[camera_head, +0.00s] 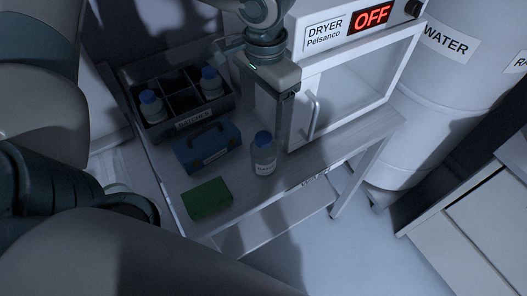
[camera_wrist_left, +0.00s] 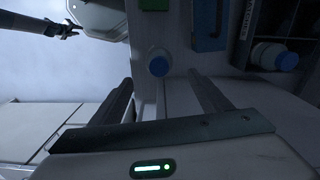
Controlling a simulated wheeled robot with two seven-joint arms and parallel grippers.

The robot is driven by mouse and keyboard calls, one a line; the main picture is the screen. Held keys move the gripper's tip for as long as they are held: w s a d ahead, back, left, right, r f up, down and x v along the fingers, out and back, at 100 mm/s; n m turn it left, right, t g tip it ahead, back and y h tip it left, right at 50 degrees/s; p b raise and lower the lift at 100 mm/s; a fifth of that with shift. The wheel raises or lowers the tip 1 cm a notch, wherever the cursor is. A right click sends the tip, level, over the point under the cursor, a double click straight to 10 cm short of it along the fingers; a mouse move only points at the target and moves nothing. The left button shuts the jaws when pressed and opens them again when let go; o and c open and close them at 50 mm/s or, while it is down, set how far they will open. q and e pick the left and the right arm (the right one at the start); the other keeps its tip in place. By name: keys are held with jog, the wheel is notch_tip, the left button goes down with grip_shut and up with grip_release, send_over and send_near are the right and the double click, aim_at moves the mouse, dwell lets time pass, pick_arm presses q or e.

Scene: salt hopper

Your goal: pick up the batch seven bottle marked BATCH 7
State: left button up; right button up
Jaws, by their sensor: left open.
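A bottle with a blue cap (camera_head: 263,158) stands upright and alone on the table in front of the dryer; its label is too small to read. My left gripper (camera_head: 268,128) is open and empty, pointing down just behind and above this bottle. In the left wrist view the blue cap (camera_wrist_left: 159,66) shows beyond and between the fingertips (camera_wrist_left: 162,80), not held. A dark gripper, probably my right one (camera_wrist_left: 68,32), shows small in the left wrist view.
The dark divided crate (camera_head: 192,124) is at the table's back left. A blue case (camera_head: 207,150) and a green block (camera_head: 208,198) lie left of the lone bottle. The dryer (camera_head: 350,75), marked OFF, stands close behind right. The table (camera_head: 240,200) is clear at its front.

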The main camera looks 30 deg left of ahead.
aim_at(264, 137)
pick_arm(q)
jog(key=shift+f, duration=1.8)
jog(key=shift+f+p, duration=0.15)
jog(key=shift+p, duration=0.15)
jog(key=shift+s+f+p, duration=0.1)
jog(key=shift+f+p, duration=0.3)
jog(key=shift+f, duration=0.25)
jog(key=shift+f+p, duration=0.4)
jog(key=shift+f, duration=1.45)
jog(key=c, duration=1.8)
